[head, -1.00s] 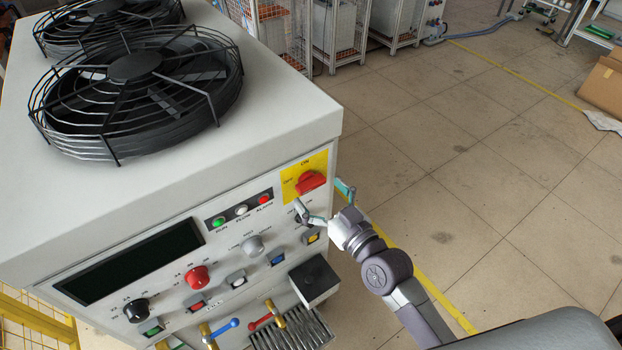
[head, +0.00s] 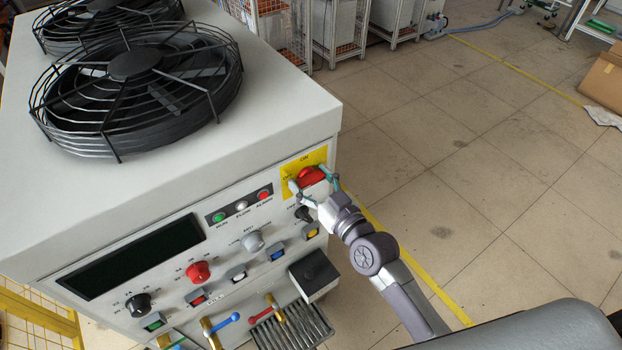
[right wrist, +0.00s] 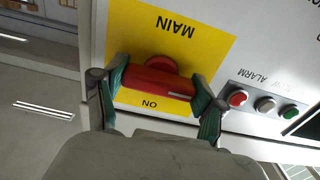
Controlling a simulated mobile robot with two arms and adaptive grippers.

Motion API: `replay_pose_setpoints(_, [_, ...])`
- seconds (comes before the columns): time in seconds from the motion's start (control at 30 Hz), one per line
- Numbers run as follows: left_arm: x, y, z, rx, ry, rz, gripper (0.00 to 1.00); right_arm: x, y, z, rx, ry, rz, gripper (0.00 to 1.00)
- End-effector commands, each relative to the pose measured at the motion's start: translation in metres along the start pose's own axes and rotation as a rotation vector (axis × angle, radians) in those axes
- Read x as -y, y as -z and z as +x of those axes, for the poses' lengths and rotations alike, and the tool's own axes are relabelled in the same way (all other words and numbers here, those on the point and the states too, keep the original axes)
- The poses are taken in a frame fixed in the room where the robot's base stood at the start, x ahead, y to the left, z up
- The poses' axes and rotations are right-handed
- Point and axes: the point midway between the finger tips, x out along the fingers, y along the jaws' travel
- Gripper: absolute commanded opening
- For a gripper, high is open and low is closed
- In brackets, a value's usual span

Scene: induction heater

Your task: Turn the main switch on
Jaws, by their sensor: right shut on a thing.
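The main switch (head: 311,175) is a red rotary knob on a yellow plate (head: 319,157) at the upper right of the heater's front panel. In the right wrist view the red knob (right wrist: 157,80) lies crosswise on the yellow plate, with MAIN and ON lettering upside down. My right gripper (head: 315,184) is at the knob, its teal-padded fingers on either side of it. In the right wrist view the gripper (right wrist: 160,92) is shut on the knob's two ends. My left gripper is not in view.
The heater's panel holds indicator lamps (head: 241,206), a grey knob (head: 253,241), a red knob (head: 198,272) and a black knob (head: 138,304). Valve handles (head: 223,324) stick out below. Fans (head: 137,95) sit on top. The tiled floor (head: 440,190) to the right is clear.

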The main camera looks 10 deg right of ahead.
Motion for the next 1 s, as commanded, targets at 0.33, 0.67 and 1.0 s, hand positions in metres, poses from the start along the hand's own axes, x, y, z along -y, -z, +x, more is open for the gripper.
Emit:
replay_pose_setpoints(0.33, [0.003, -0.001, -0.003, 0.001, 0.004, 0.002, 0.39, 0.0, 0.001, 0.0, -0.001, 0.0, 0.073, 0.36])
replay_pose_setpoints(0.67, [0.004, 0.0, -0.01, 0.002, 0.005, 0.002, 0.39, 0.0, 0.002, 0.0, -0.001, 0.001, 0.326, 0.36])
replay_pose_setpoints(1.0, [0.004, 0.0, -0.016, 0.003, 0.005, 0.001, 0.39, 0.0, 0.002, 0.0, -0.002, 0.001, 0.647, 0.36])
